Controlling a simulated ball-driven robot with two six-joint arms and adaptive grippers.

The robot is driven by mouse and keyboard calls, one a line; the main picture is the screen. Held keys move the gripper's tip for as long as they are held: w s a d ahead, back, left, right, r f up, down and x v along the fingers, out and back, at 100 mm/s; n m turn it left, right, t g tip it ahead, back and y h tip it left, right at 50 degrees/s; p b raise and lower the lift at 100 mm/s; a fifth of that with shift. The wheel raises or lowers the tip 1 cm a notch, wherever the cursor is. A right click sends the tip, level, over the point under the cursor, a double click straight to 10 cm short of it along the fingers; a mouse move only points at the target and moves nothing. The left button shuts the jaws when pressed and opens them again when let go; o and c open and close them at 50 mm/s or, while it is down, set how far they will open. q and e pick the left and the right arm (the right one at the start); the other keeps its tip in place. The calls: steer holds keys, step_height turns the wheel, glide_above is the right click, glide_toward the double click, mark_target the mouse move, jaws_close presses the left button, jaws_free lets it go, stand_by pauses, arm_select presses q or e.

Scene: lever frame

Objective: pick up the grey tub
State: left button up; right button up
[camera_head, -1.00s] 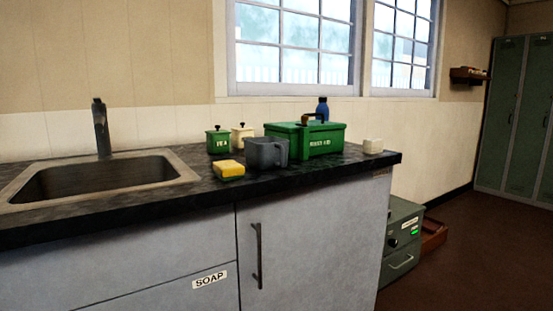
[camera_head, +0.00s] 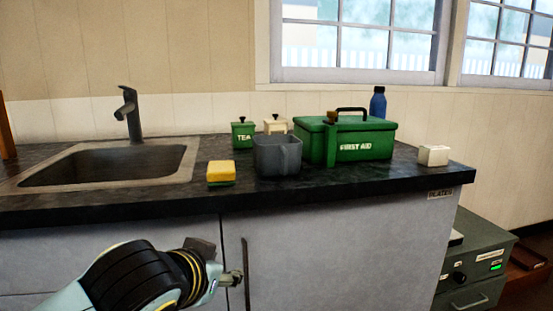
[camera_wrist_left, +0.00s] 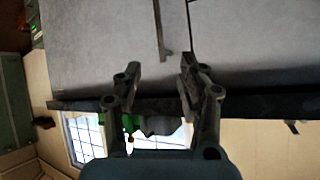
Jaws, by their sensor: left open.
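The grey tub (camera_head: 272,156) stands upright on the dark counter, between the yellow sponge and the green first aid box. My left gripper (camera_head: 236,277) is in front of the cabinet doors, below the counter edge and apart from the tub. In the left wrist view the two fingers of my left gripper (camera_wrist_left: 160,75) are spread with nothing between them. A grey shape (camera_wrist_left: 158,124), probably the tub, shows partly behind the gripper there. My right gripper is not in view.
A green tea tin (camera_head: 243,134) and a cream tin (camera_head: 276,125) stand behind. The sink (camera_head: 100,170) is at left. A cabinet handle (camera_head: 246,270) is close to my gripper.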

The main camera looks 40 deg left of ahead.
mark_target(284, 165)
arm_select(q)
steer(key=w+r+t, duration=0.7)
steer(key=w+r, duration=0.3)
steer(key=r, duration=0.2)
steer(key=x, duration=0.6)
steer(key=d+p+x, duration=0.1)
steer(key=x, duration=0.2)
steer(key=shift+w+a+r, duration=0.1)
steer(key=shift+w+r, duration=0.1)
steer(key=shift+r, duration=0.05)
steer(key=shift+w+a, duration=0.2)
steer(key=shift+w, duration=0.3)
jaws_close()
